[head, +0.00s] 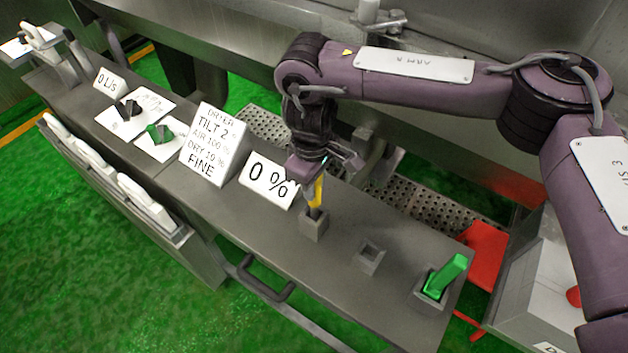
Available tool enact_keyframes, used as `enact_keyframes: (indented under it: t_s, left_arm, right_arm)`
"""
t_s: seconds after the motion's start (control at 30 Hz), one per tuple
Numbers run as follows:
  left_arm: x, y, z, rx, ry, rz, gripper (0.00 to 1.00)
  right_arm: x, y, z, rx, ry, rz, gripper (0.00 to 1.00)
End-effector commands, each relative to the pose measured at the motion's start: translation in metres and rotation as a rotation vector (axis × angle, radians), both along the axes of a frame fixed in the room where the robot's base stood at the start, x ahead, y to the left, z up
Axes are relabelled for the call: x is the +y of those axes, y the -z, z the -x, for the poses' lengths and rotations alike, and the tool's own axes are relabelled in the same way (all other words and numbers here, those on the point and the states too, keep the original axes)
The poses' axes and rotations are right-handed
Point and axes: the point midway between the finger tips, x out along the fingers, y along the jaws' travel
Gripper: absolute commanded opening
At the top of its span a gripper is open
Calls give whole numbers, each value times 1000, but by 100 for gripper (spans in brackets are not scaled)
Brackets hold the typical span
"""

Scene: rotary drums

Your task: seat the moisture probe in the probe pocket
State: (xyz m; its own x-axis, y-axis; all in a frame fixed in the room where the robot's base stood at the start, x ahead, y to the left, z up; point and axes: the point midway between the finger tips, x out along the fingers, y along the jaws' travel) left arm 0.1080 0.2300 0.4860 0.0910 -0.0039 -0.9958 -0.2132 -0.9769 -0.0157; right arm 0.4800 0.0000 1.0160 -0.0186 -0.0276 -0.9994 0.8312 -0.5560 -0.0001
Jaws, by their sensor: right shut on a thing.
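My right gripper (322,170) is shut on the yellow-handled moisture probe (316,193), which it holds nearly upright. The probe's dark lower end meets the top of a small grey square block (314,226) on the bench. I cannot tell how deep the tip sits in it. A second grey block with an empty square opening (369,257) stands to its right. No label shows which block is the probe pocket. My left gripper is not in view.
A green handle (446,276) stands tilted in a third block at the bench's right end. A "0 %" sign (268,181) and a larger text sign (213,143) stand left of the probe. A dark rail handle (265,283) juts from the bench's front. Bare bench lies around the blocks.

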Motion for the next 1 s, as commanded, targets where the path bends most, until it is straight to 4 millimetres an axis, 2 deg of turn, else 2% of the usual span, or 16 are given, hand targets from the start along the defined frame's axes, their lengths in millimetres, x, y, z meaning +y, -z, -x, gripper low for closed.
enact_keyframes:
  t_s: [0.97, 1.0]
  left_arm:
    - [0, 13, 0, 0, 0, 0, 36]
    - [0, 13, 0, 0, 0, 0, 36]
  right_arm:
    - [0, 25, 0, -1, -1, -1, 0]
    - [0, 24, 0, -1, -1, -1, 27]
